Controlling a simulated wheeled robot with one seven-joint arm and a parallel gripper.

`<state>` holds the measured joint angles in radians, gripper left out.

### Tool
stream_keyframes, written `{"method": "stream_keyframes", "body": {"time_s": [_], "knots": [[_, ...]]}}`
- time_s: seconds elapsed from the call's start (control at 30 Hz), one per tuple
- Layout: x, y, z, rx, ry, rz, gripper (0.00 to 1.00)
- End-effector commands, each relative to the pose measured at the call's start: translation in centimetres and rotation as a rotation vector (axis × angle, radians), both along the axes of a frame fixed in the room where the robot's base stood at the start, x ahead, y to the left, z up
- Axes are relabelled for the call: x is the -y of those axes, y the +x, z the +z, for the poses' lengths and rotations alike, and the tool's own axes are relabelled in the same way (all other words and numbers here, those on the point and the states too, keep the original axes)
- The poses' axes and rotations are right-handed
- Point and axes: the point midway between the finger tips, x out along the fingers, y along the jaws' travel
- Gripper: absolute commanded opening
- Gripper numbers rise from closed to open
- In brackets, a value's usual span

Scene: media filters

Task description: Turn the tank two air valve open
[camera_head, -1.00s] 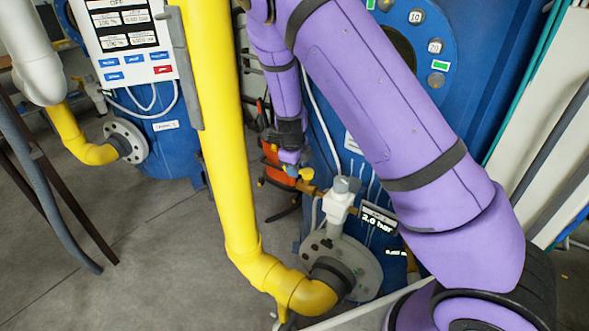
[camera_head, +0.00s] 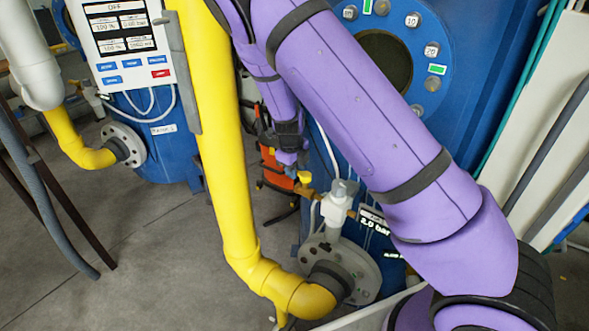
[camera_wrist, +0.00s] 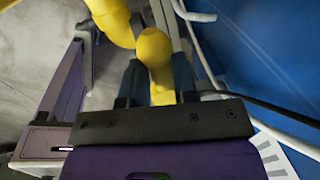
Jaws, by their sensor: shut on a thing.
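My gripper (camera_head: 288,166) hangs at the end of my purple arm, in front of the blue tank beside a small brass fitting (camera_head: 306,192). In the wrist view, the dark fingers of my gripper (camera_wrist: 157,82) stand on both sides of a rounded yellow valve handle (camera_wrist: 155,50) and are shut on it. The handle's lower part is hidden by the gripper body. In the head view the grasp is too small to make out clearly. No label naming the air valve is readable.
A thick yellow pipe (camera_head: 213,140) runs down left of my arm to a grey flange (camera_head: 358,268). A white fitting (camera_head: 338,203) stands above the flange, near a "2.0 bar" readout (camera_head: 374,226). A control panel (camera_head: 126,45) is upper left.

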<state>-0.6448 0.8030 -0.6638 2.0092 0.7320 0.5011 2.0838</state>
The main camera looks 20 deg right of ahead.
Motion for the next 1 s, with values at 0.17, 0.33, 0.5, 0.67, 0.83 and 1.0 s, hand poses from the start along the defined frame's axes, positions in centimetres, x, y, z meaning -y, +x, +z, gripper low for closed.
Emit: {"method": "stream_keyframes", "body": {"time_s": [0.17,0.33,0.5,0.67,0.83,1.0], "knots": [[0.0,0.0,0.0,0.001,0.001,-0.002,0.52],[0.0,0.0,0.0,0.0,0.0,-0.001,0.52],[-0.1,0.0,0.7,0.001,0.0,0.001,0.52],[-0.4,-0.2,3.0,0.003,0.001,0.0,0.52],[-0.9,-0.4,6.3,0.004,0.001,0.003,0.52],[-1.2,-0.6,8.9,0.002,0.002,0.001,0.52]]}}
